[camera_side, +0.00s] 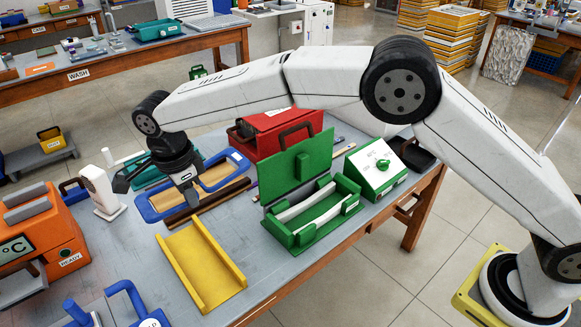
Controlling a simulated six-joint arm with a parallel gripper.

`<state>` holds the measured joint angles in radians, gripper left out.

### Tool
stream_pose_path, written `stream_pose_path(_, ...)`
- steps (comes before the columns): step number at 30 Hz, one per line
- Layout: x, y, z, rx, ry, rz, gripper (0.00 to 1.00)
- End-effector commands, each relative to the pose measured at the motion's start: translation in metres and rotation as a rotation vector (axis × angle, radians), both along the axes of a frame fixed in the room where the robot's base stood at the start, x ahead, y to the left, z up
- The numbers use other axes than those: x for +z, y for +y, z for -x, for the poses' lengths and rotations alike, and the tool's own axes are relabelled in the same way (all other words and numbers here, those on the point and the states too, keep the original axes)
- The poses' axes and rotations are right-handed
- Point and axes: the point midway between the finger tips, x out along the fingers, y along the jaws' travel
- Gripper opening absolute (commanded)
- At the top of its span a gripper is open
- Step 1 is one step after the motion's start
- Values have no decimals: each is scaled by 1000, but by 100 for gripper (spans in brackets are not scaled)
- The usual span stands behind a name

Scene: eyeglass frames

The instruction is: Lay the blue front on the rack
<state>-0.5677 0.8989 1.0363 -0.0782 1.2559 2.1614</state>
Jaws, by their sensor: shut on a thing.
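The blue front (240,161), a rounded blue frame with openings, is left of the table's middle. My gripper (188,196) is over its middle and shut on it; the fingertips are partly hidden by the gripper body. The front appears roughly level, close above the table; I cannot tell the exact gap. Tan material shows through its openings. Dark brown bars (222,195) lie along its near side; I cannot tell whether they belong to the rack.
A yellow channel-shaped tray (207,270) lies nearer the camera. An open green case (298,172), a red box (285,132) and a white-topped green box (377,168) stand to the right. An orange device (50,240) and blue handled object (122,288) are at left.

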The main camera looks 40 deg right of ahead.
Motion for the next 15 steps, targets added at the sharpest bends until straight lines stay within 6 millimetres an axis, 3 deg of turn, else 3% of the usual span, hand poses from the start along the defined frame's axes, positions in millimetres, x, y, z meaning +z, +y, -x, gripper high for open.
stream_pose_path(8,-5,34,5,0,-6,10,0)
stream_pose_path(15,-51,32,5,-3,-3,12,0)
